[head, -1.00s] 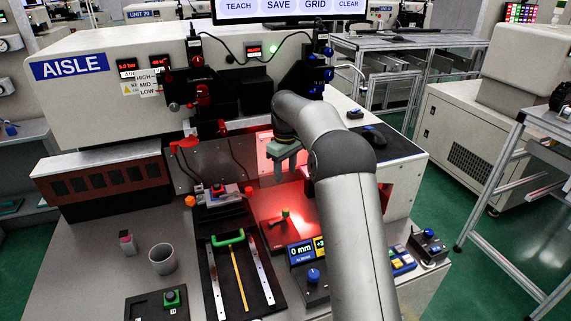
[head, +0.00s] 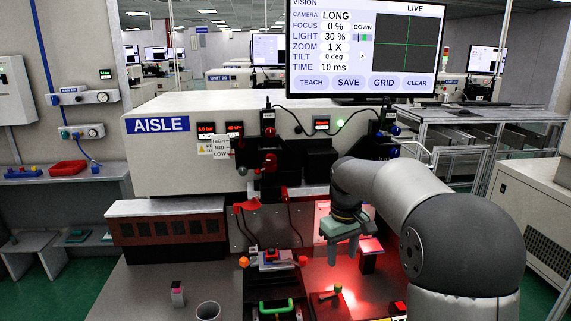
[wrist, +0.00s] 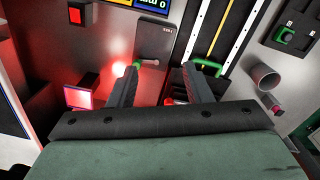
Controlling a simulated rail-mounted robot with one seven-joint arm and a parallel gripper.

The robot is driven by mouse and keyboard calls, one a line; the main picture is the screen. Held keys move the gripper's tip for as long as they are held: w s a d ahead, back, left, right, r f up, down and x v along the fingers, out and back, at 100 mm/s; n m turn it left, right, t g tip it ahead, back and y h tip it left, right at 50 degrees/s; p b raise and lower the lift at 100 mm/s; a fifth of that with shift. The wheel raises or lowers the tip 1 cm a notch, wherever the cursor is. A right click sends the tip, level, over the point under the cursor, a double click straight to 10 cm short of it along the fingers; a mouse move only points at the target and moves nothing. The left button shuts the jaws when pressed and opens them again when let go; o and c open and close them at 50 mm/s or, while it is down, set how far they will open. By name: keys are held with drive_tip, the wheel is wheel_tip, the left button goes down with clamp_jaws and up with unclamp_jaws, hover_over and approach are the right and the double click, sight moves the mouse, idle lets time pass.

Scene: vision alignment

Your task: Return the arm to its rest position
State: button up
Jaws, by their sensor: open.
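My gripper (head: 343,245) hangs from my bent arm in front of the aisle machine (head: 190,145), over the red-lit bay at its lower front. It points down. In the wrist view my gripper (wrist: 160,75) has its two dark fingers apart, with nothing held between them. Beyond the fingers lie the green handle (wrist: 205,65) and a small green-tipped lever (wrist: 146,62); both appear apart from the fingers. The upper arm fills the lower right of the head view and hides part of the bench.
A large screen (head: 365,50) stands above the machine. A grey cup (head: 208,310) and a pink-topped bottle (head: 177,293) stand on the bench at left. A black tray with the green handle (head: 276,307) is at the front. A metal frame table (head: 470,125) stands at right.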

drive_tip(key=s+f+m+p, duration=0.1)
drive_tip(key=s+f+m, duration=0.1)
drive_tip(key=s, duration=1.3)
drive_tip(key=s+a+f+m, duration=0.1)
drive_tip(key=s+f+m, duration=0.1)
drive_tip(key=s, duration=1.3)
drive_tip(key=shift+s+a+f+y+p, duration=0.2)
drive_tip(key=shift+y+p, duration=0.1)
drive_tip(key=shift+p, duration=0.05)
